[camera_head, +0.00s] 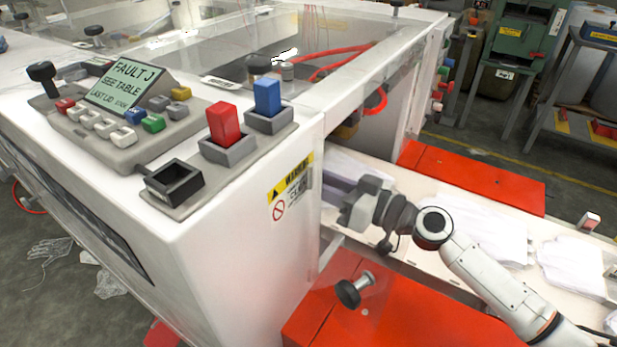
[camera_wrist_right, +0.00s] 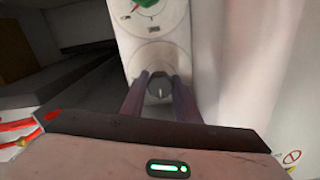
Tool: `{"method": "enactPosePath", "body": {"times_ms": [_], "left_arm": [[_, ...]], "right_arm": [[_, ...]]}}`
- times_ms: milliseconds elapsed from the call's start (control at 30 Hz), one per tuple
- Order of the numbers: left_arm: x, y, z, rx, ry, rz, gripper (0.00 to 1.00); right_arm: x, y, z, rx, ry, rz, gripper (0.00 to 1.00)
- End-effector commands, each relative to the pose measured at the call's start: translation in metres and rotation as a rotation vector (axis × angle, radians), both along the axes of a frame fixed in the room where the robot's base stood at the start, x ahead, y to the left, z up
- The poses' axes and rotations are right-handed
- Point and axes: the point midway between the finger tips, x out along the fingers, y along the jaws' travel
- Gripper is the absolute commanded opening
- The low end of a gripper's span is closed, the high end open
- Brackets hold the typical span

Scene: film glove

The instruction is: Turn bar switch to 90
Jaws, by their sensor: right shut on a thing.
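The bar switch (camera_wrist_right: 159,90) is a small dark knob with a light pointer mark on a round pale dial plate, on a white panel. In the right wrist view the two dark fingers of my right gripper (camera_wrist_right: 161,82) stand on either side of it, shut on it. The pointer mark looks roughly upright in that view; I cannot read its angle. In the head view my right gripper (camera_head: 330,184) reaches into the opening at the machine's side, and its fingertips and the switch are hidden by the white housing. My left gripper is not in view.
The white machine housing (camera_head: 240,235) stands close beside my right gripper.

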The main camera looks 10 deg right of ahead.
Motion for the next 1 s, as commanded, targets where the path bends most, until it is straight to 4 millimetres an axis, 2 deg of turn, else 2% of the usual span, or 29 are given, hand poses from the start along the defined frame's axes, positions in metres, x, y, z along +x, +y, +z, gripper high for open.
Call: {"method": "enactPosePath", "body": {"times_ms": [533,1000], "left_arm": [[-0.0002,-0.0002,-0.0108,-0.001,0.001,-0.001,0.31],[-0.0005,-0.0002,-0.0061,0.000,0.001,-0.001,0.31]], "right_arm": [[0.0003,-0.0006,-0.0006,0.318,0.314,-0.002,0.07],[0.0007,-0.0010,0.0003,0.637,0.630,-0.002,0.07]]}}
